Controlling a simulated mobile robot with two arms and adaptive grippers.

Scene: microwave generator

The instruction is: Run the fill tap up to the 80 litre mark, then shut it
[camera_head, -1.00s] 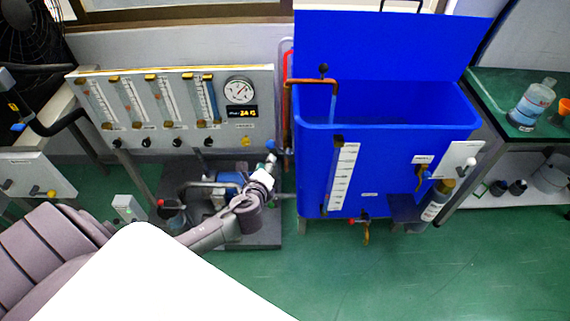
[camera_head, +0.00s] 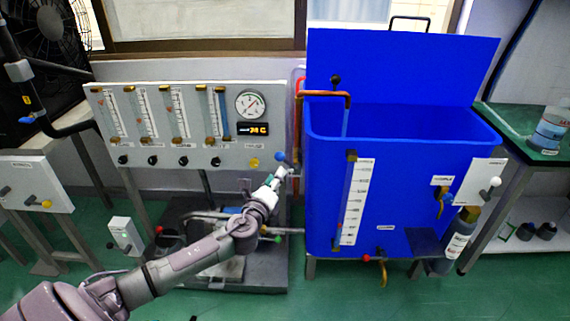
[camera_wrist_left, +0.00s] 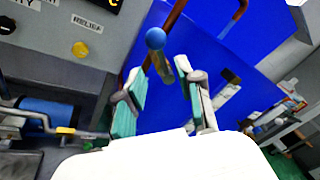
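The blue tank (camera_head: 415,130) stands open at the right, with a white scale strip and sight tube (camera_head: 353,205) on its front. Its litre numbers are too small to read. A copper fill pipe (camera_head: 325,94) bends over the tank's left rim, and a pale stream seems to run from it. The fill tap's blue ball knob (camera_head: 280,156) sits on the pipe left of the tank; it also shows in the left wrist view (camera_wrist_left: 156,39). My left gripper (camera_head: 280,178) is just below the knob, its teal-padded fingers apart (camera_wrist_left: 164,88) and nothing between them. My right gripper is not in view.
A gauge panel (camera_head: 225,155) with flow tubes, knobs and a dial stands left of the tank. A bench (camera_head: 505,120) stands right.

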